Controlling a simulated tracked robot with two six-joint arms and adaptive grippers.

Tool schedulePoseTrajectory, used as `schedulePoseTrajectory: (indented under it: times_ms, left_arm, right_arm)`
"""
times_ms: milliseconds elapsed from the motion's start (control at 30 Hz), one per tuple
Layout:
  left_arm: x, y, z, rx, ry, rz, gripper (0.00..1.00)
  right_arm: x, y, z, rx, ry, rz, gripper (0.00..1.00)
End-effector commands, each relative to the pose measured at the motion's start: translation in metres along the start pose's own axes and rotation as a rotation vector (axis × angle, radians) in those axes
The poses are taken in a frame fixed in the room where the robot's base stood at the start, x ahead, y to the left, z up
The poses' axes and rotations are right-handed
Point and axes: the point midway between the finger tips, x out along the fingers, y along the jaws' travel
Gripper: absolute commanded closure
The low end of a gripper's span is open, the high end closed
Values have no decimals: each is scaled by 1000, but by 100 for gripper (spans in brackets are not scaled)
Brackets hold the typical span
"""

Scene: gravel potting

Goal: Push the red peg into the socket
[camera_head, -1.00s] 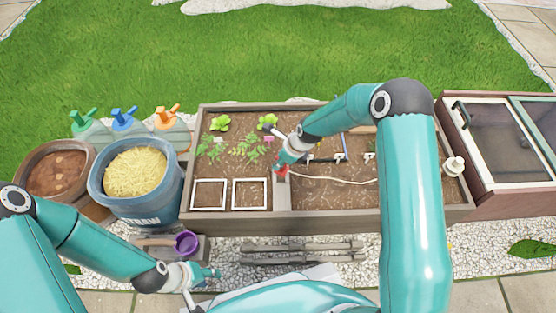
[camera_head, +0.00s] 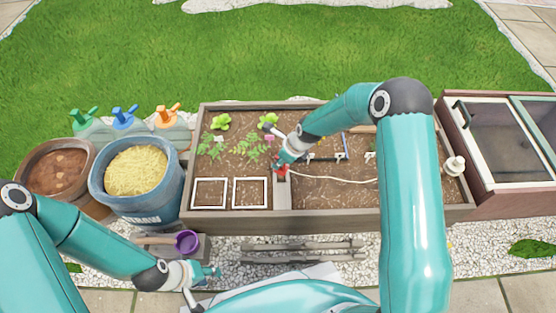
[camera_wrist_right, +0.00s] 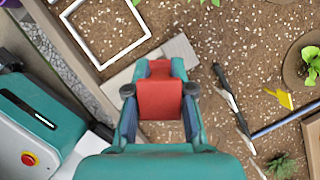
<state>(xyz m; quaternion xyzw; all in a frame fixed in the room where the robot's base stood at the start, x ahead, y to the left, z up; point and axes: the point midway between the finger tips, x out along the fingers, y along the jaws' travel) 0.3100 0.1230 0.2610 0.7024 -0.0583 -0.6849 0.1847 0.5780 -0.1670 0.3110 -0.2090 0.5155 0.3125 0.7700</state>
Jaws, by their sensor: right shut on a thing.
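The red peg (camera_wrist_right: 160,97) is between the fingers of my right gripper (camera_wrist_right: 160,105), which is shut on it. In the head view the peg (camera_head: 282,170) shows as a small red patch under my right gripper (camera_head: 282,165), over the grey strip (camera_head: 282,195) in the planter bed. The socket cannot be made out; the peg and gripper cover the spot below. I cannot tell how deep the peg sits. My left gripper (camera_head: 205,276) is low at the front, beside the planter; its fingers are too small to tell open from shut.
Two white square frames (camera_wrist_right: 147,36) lie on the soil left of the strip. A white cord (camera_head: 335,179) and several seedlings (camera_head: 245,147) are in the planter (camera_head: 330,222). A straw bucket (camera_head: 97,185) and a purple cup (camera_head: 187,242) stand to the left.

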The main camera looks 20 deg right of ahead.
Motion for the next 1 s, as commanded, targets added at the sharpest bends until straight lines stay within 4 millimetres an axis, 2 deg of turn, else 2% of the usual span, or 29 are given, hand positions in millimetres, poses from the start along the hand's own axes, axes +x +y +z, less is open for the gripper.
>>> schedulePoseTrajectory:
  times_ms: [1000]
  left_arm:
    - [17,-6,0,0,0,0,60]
  right_arm:
    - [24,0,-10,0,0,-1,100]
